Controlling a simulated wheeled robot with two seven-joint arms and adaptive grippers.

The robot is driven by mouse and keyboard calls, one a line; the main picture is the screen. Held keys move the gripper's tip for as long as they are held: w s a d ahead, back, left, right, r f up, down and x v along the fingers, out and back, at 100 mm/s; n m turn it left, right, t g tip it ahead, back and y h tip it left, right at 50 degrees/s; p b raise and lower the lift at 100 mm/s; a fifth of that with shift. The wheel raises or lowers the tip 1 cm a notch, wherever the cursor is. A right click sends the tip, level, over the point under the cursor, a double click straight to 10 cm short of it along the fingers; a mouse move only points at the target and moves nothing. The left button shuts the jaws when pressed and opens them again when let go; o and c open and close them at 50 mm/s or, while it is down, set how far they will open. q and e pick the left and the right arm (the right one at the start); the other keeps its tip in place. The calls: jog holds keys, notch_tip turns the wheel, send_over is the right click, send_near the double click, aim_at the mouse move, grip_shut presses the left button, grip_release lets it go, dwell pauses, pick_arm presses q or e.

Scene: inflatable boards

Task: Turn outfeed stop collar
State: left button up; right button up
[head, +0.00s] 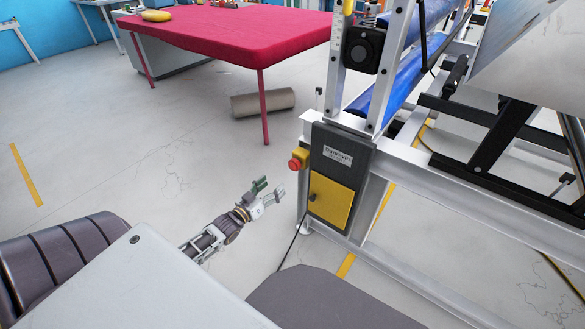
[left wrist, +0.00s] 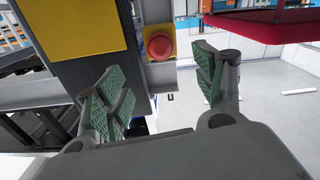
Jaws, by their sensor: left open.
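The red stop button (head: 295,164) sits on a small yellow box (head: 302,155) on the left side of the machine's dark control cabinet. My left gripper (head: 270,190) is open and empty, below and left of the button in the head view and apart from it. In the left wrist view the red button (left wrist: 159,46) faces me from its yellow box, above the gap between the green-padded fingers (left wrist: 158,82). A separate collar around the button is too small to make out. My right gripper is not in view.
The dark cabinet (head: 343,150) has a yellow panel (head: 331,201) and stands against the white machine frame (head: 420,163). A dark cable runs down to the floor beside it. A red-covered table (head: 225,40) stands behind, with a brown roll (head: 262,102) lying under it. The floor left of the gripper is clear.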

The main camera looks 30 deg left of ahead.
aim_at(291, 168)
pick_arm(q)
jog(key=shift+w+d+b, duration=0.2)
jog(key=shift+w+b, duration=0.5)
jog(key=shift+w, duration=1.75)
jog(key=shift+w+d+b, duration=0.15)
jog(key=shift+w+b, duration=0.55)
jog(key=shift+w, duration=2.35)
jog(key=shift+w+b, duration=0.3)
jog(key=shift+w+d, duration=0.1)
jog(key=shift+w, duration=0.75)
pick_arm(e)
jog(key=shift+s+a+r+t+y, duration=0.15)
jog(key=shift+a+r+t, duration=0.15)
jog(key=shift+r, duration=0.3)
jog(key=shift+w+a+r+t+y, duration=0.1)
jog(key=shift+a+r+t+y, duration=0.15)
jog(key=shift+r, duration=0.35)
